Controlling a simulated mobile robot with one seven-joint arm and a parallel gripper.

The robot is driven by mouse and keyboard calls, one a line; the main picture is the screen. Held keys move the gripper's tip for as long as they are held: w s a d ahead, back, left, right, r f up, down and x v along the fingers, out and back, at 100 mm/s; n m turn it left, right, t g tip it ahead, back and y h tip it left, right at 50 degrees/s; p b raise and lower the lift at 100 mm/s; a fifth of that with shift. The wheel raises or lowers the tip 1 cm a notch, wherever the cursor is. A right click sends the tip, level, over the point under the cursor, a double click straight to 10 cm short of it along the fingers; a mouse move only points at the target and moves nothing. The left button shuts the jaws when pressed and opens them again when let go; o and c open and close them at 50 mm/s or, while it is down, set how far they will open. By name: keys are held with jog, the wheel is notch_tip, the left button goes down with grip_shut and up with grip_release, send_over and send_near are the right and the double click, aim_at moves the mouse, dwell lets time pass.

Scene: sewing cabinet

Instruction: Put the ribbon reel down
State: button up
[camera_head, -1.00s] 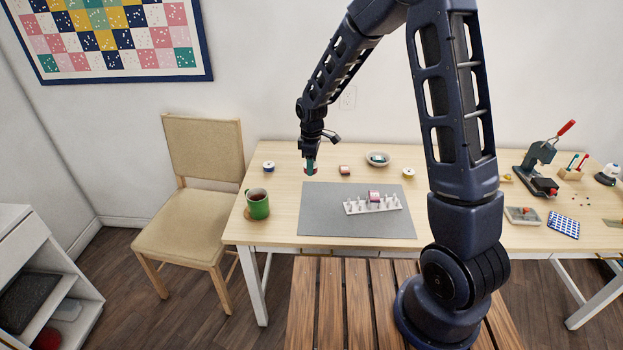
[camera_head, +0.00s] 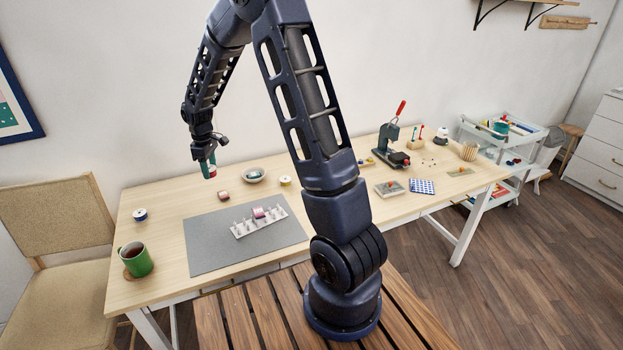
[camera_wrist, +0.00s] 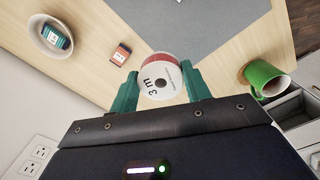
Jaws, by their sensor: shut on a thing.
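My gripper (camera_head: 208,172) is above the back left part of the table, its green fingers pointing down. In the wrist view, my gripper (camera_wrist: 161,92) is shut on a ribbon reel (camera_wrist: 160,82). That reel has a white face marked "3 m" and red ribbon at its edge. It appears held above the table, not resting on it; the height is hard to judge. In the head view the fingers mostly hide it. The wooden table (camera_head: 165,210) carries a grey mat (camera_head: 207,245) in front of my gripper.
A blue-white reel (camera_head: 140,215) and green mug (camera_head: 138,262) are left. A pegged rack (camera_head: 245,229) on the mat bears a pink reel (camera_head: 258,212).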

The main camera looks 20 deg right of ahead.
jog(key=w+d+m, duration=0.4)
jog(key=w+d, duration=0.1)
jog(key=d, duration=0.6)
jog(key=w+d+m, duration=0.3)
jog(key=w+d, duration=0.2)
jog(key=d, duration=0.6)
jog(key=d+f+m, duration=0.1)
jog(key=d+m, duration=0.6)
jog(key=d, duration=1.6)
jog(key=f, duration=1.9)
jog(key=shift+w+d, duration=0.1)
jog(key=shift+w, duration=0.15)
jog(key=shift+f, duration=0.1)
jog(key=o, duration=0.9)
jog(key=shift+c, duration=0.2)
jog(key=shift+o, duration=0.4)
